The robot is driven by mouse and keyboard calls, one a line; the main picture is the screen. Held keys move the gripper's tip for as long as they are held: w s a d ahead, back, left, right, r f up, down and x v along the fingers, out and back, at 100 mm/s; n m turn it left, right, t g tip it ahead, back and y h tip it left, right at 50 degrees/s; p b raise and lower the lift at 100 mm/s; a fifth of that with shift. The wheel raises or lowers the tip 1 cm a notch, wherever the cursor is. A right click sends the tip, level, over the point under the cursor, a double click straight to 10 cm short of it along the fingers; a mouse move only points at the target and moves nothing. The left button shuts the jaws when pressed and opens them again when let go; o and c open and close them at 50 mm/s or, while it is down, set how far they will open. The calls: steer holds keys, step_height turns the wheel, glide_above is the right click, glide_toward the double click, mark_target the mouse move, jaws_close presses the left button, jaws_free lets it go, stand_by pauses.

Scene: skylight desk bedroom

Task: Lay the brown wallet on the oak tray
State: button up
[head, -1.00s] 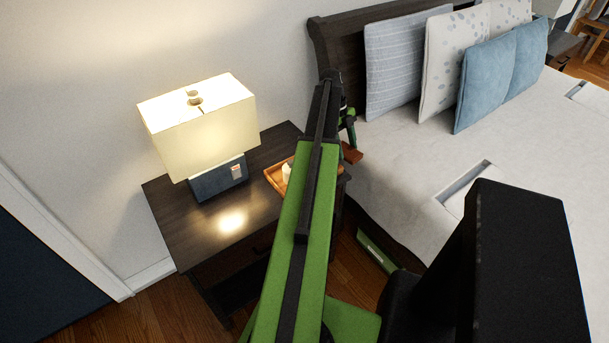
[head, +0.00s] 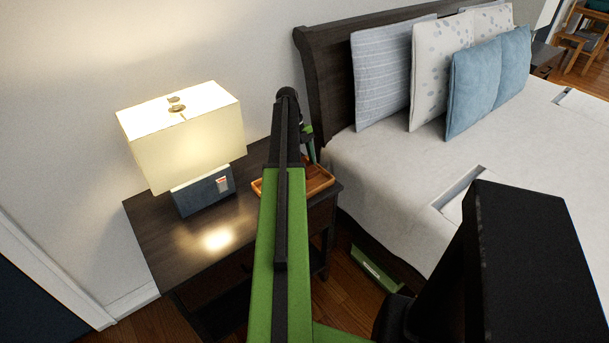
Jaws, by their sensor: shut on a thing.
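The oak tray (head: 322,187) lies on the dark nightstand, and my arm crosses in front of its middle. Its right end and a little of its left rim show. My gripper (head: 311,161) points down at the tray's right part, at or just above it. The brown wallet is in the jaws, but I cannot make it out clearly against the similar brown of the tray. I cannot tell whether it touches the tray.
A lit lamp (head: 185,140) with a dark base stands left of the tray on the nightstand (head: 165,235). The bed (head: 400,165) with several pillows is at the right. Bare nightstand top shows in front of the lamp.

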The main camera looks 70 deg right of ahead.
step_height(320, 180, down, 4)
steer(key=b, duration=0.4)
steer(key=shift+f, duration=0.2)
steer(key=shift+s+r, duration=0.1)
steer(key=shift+r, duration=0.15)
steer(key=shift+f, duration=0.25)
steer(key=o, duration=1.4)
steer(key=shift+r, duration=0.1)
steer(key=p+v, duration=1.1)
steer(key=v, duration=0.1)
steer(key=shift+s+a+r, duration=0.1)
steer(key=shift+a, duration=0.1)
steer(key=shift+d+r, duration=0.1)
